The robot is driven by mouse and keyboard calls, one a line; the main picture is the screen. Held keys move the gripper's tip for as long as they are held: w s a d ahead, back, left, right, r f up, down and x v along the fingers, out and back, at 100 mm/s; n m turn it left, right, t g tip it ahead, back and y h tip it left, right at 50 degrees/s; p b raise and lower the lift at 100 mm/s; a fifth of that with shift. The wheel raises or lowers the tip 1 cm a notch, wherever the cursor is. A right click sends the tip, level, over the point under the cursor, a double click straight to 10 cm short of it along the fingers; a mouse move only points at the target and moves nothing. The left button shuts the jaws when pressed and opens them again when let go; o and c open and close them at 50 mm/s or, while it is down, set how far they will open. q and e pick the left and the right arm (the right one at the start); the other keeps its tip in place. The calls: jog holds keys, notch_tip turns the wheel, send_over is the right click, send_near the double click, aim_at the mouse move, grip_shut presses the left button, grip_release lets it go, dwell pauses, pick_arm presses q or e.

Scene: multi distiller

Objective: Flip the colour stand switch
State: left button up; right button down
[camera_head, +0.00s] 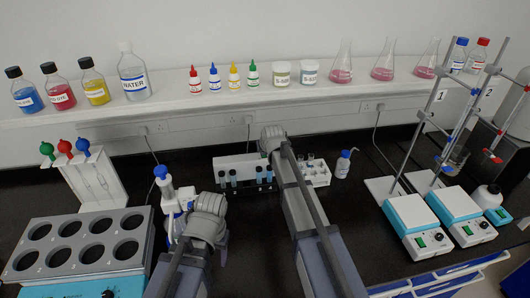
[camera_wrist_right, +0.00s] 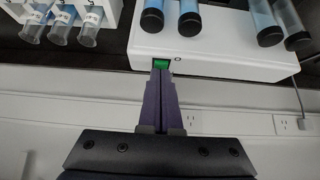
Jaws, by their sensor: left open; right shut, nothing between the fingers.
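The colour stand is a white box with several dark-capped blue tubes in front of it. It stands by the wall in the head view (camera_head: 232,160) and fills the upper right of the right wrist view (camera_wrist_right: 215,45). Its small green switch (camera_wrist_right: 161,63) is on the edge of the box. My right gripper (camera_wrist_right: 160,76) is shut and empty, its fingertips right at the switch and partly covering it; I cannot tell if they touch. In the head view my right arm hides the switch. My left gripper (camera_head: 203,212) is open, low on the left, its fingertips hard to make out.
A white rack with clear tubes (camera_head: 318,171) stands right beside the stand. A blue-and-white pipette device (camera_head: 163,182) is close to my left gripper. A shelf of bottles and flasks (camera_head: 290,98) runs above. Hotplates (camera_head: 418,226) stand at the right.

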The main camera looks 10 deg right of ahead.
jog(key=shift+r+p, duration=0.35)
jog(key=shift+r, duration=0.2)
jog(key=shift+r, duration=0.1)
jog(key=p+v, duration=1)
jog(key=v, duration=0.3)
jog(key=shift+s, duration=0.25)
jog(key=shift+f, duration=0.2)
